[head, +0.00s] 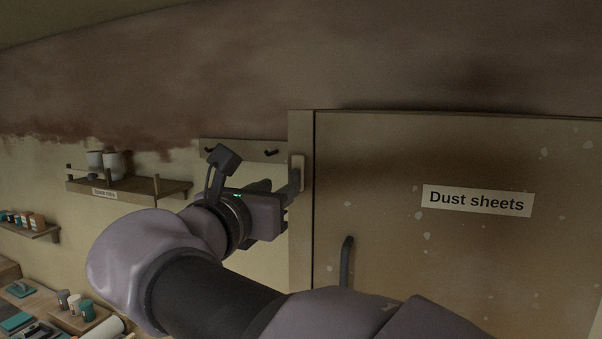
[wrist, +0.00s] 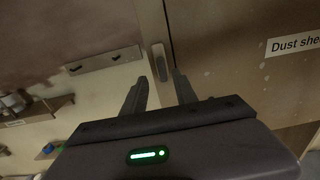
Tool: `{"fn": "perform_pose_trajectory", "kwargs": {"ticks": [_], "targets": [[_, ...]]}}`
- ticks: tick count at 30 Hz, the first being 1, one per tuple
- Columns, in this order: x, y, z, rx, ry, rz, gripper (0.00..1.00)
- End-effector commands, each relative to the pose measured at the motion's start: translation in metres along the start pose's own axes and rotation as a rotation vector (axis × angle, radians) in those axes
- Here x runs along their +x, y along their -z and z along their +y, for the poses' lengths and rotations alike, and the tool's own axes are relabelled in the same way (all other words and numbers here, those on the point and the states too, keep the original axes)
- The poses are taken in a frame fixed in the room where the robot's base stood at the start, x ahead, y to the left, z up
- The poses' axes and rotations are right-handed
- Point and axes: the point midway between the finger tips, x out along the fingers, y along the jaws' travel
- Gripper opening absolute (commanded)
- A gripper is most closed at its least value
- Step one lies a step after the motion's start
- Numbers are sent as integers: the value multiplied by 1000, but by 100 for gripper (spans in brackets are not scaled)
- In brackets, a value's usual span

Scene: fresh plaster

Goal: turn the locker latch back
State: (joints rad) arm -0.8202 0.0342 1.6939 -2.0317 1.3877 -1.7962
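The locker latch (head: 298,172) is a small pale block that stands upright on the locker's frame, beside the door's left edge. It also shows in the wrist view (wrist: 160,62), close to the seam of the door. The locker door (head: 450,255) looks closed and bears a "Dust sheets" label (head: 477,200). My gripper (head: 291,185) is at the latch. In the wrist view my gripper (wrist: 160,80) is open, with one finger to each side of the latch's lower end. I cannot tell whether the fingers touch it or how deep they reach.
A dark door handle (head: 346,262) stands out below and right of the latch. A hook rail (head: 245,151) is on the wall left of the locker. A shelf (head: 128,191) with pots is farther left. A cluttered bench (head: 42,299) is at lower left.

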Motion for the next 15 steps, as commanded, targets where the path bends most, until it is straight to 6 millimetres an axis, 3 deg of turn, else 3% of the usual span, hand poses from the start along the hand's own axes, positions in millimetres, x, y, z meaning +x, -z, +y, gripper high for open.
{"fn": "perform_pose_trajectory", "kwargs": {"ticks": [6, 15], "targets": [[44, -2, -1, 1, 3, 0, 35], [56, 0, 0, 2, 0, 0, 35]]}}
